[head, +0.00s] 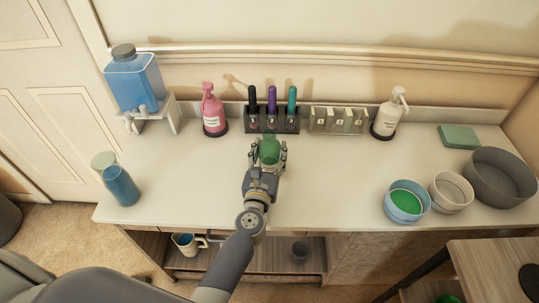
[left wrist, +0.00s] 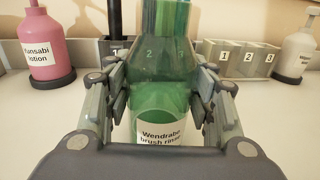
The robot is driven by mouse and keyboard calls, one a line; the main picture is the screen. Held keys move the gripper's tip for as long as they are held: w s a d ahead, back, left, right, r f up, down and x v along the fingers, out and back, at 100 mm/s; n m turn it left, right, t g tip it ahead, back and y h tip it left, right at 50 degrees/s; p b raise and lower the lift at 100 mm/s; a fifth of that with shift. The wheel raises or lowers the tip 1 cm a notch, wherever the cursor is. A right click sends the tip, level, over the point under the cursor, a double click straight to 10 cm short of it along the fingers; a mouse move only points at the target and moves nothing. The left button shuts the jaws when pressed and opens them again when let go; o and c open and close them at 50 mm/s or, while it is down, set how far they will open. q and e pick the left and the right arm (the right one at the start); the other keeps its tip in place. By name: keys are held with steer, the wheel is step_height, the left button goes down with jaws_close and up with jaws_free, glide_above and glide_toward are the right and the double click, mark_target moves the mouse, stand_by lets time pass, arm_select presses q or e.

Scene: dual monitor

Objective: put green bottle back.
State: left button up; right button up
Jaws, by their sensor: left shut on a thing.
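The green bottle (head: 269,150) is upright over the counter, in front of the dark holder with marker-like items. It is translucent green and in the left wrist view (left wrist: 162,75) its label reads "Wendrabe brush rinse". My left gripper (head: 267,158) is shut on it, with a finger on each side; it also shows in the left wrist view (left wrist: 162,105). I cannot tell whether the bottle's base touches the counter. My right gripper is not in view.
The dark holder (head: 272,125) holds black, purple and teal items. A pink bottle (head: 213,110) stands left, a clear numbered holder (head: 338,120) and white pump bottle (head: 388,115) right. The counter's middle is clear.

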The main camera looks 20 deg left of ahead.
arm_select(q)
steer(key=shift+r, duration=0.1)
steer(key=o, duration=1.3)
steer(key=shift+f, duration=0.2)
steer(key=shift+o, duration=0.2)
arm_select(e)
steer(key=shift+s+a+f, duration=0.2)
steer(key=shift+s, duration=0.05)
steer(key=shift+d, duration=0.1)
